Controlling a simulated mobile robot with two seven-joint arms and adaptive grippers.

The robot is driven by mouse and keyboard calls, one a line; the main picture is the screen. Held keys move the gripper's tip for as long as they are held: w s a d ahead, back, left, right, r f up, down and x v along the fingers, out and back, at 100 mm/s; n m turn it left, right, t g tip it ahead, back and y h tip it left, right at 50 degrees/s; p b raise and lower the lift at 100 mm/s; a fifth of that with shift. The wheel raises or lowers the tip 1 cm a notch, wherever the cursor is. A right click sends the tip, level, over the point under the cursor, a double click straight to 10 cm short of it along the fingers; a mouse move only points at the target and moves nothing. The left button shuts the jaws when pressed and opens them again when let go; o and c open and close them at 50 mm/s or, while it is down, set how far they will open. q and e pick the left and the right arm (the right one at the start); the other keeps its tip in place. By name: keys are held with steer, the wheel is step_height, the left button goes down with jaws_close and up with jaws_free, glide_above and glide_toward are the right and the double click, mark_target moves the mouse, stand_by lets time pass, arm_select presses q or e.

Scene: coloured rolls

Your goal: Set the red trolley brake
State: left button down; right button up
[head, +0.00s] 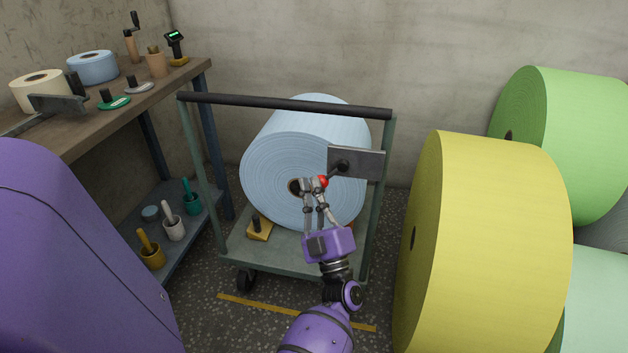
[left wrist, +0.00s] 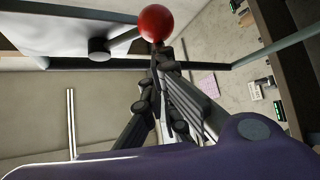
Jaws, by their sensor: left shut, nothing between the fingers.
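The trolley (head: 250,98) stands in front of the wall with a large pale blue roll (head: 312,125) on its deck. The brake lever has a red ball knob (head: 323,182) and pivots on a grey plate (head: 365,165) on the trolley's right post. My left gripper (head: 313,184) is shut with nothing between its fingers. Its fingertips are right beside the knob, in front of the roll. In the left wrist view the red knob (left wrist: 155,23) is just beyond the fingertips (left wrist: 160,50); whether they touch cannot be told. My right gripper is not in view.
A workbench (head: 190,75) with small rolls and tools stands at the left. A big yellow roll (head: 490,240) stands close on the right, with green rolls (head: 565,140) behind it. A yellow wedge (head: 260,230) lies on the trolley deck. A yellow line (head: 270,307) marks the floor.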

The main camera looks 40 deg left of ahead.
arm_select(q)
steer(key=n+g, duration=0.1)
steer(key=f+n+g, duration=0.1)
steer(key=d+n, duration=0.1)
steer(key=shift+w+f+g, duration=0.15)
steer(key=shift+w+g, duration=0.15)
steer(key=shift+g, duration=0.1)
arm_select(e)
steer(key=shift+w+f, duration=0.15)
arm_select(q)
steer(key=shift+f, duration=0.1)
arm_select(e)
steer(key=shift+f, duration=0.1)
